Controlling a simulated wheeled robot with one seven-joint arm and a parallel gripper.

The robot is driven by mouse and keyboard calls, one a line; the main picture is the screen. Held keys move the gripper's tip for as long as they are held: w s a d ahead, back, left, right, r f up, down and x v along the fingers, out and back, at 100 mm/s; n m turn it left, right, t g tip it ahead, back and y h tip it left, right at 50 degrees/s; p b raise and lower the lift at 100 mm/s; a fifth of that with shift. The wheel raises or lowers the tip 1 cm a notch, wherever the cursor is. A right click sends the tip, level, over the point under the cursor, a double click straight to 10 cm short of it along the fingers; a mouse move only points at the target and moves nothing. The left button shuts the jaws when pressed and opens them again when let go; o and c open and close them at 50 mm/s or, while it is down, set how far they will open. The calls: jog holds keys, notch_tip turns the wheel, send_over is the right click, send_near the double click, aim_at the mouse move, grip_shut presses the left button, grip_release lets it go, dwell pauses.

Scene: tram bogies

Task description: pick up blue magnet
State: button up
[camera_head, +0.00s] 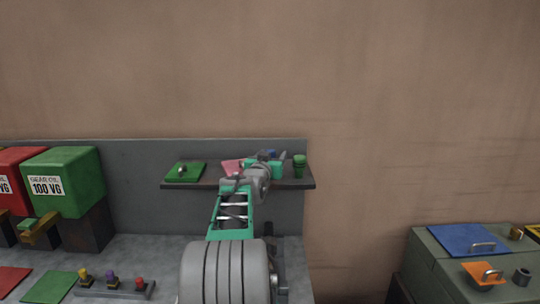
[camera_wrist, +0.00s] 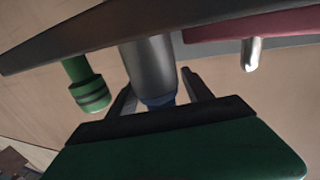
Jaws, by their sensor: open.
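The blue magnet (camera_head: 270,153) shows as a small blue patch above the shelf, mostly hidden behind my gripper (camera_head: 275,160) in the head view. In the wrist view, which looks upside down, a grey cylinder with a blue end, seemingly the magnet (camera_wrist: 152,65), stands at the shelf. My gripper (camera_wrist: 157,88) is open there, with one dark finger on each side of the cylinder. The blue end lies close to the gripper's palm, partly hidden by it. I cannot tell whether either finger touches it.
The shelf (camera_head: 220,185) also holds a green cylinder (camera_head: 299,167) close to my gripper, a pink plate (camera_head: 231,167) and a green plate (camera_head: 194,177) with a small metal piece. A grey cabinet (camera_head: 430,262) stands at right; a green oil box (camera_head: 70,180) at left.

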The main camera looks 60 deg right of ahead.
jog(key=shift+c, duration=0.3)
grip_shut()
dwell(0.4)
